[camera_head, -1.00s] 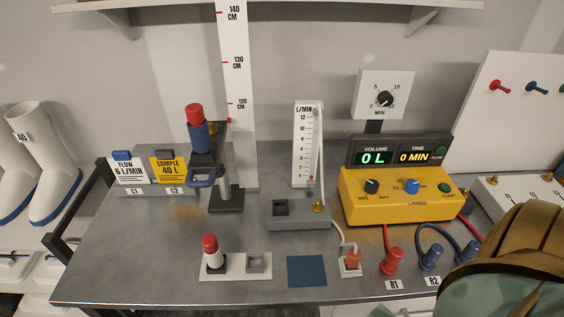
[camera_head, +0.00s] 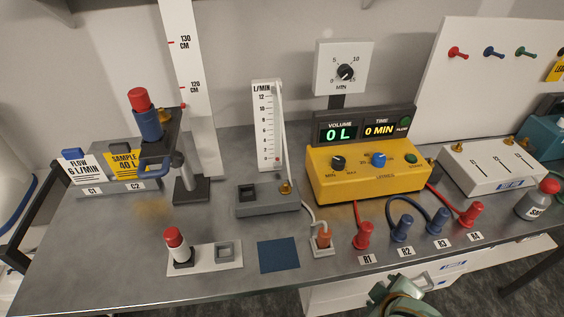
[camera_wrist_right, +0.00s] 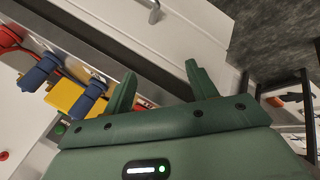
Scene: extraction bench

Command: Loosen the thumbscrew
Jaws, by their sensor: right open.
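A black stand (camera_head: 193,190) rises from the back left of the bench, beside the height scale. Its arm carries a red-capped blue cylinder (camera_head: 146,115) and a blue handle-like loop (camera_head: 156,171). A small grey round part (camera_head: 178,160) shows on the post; I cannot tell if it is the thumbscrew. A brass knob (camera_head: 285,188) sits on the flow meter's grey base (camera_head: 260,203). My right gripper (camera_wrist_right: 160,88) is open and empty in the right wrist view, beside the bench's edge and away from the stand. My left gripper is out of view.
Red and blue plugs R1 (camera_head: 363,236) to R4 (camera_head: 470,215) line the front right. A yellow pump unit (camera_head: 365,172) stands behind them. A white-and-red sampler (camera_head: 176,247) stands front left. A blue mat (camera_head: 278,254) lies at the front.

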